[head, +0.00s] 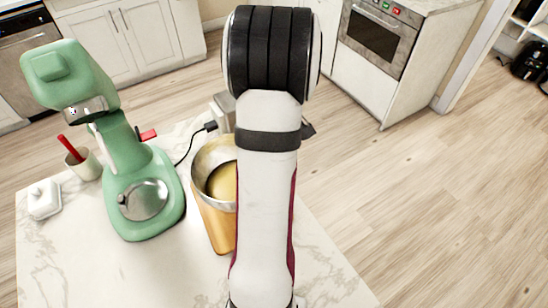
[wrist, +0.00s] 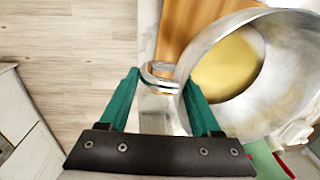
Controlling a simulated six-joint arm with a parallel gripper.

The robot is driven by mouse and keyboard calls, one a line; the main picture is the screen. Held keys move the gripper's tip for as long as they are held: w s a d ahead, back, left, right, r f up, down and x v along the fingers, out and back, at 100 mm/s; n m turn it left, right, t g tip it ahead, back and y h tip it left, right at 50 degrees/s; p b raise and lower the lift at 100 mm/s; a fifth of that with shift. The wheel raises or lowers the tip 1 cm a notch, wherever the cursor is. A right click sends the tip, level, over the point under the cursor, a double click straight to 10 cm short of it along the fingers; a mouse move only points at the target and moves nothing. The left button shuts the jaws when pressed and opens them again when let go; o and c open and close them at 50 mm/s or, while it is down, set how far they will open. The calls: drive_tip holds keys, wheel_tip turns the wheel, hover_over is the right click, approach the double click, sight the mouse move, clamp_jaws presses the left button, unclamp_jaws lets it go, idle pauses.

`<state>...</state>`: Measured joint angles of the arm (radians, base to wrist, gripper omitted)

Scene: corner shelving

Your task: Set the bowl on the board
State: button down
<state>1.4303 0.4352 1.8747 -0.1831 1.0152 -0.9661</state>
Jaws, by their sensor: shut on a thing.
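The bowl (head: 208,158) is metal with something yellow inside. In the head view it is partly hidden behind my arm, over the orange-brown wooden board (head: 218,228). In the wrist view the bowl (wrist: 275,28) fills the right side, with the board (wrist: 185,28) behind it. I cannot tell whether the bowl touches the board. My gripper (wrist: 163,88) has its green fingers on either side of the bowl's metal handle and is shut on it. The head view hides my gripper behind the arm.
A green stand mixer (head: 130,165) stands left of the bowl on the marble counter (head: 70,255). A cup with a red utensil (head: 84,163) and a white lidded dish (head: 44,200) are farther left. The counter's front is clear.

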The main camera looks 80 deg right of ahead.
drive_tip(key=shift+f, duration=1.65)
drive_tip(key=shift+c, duration=0.5)
unclamp_jaws()
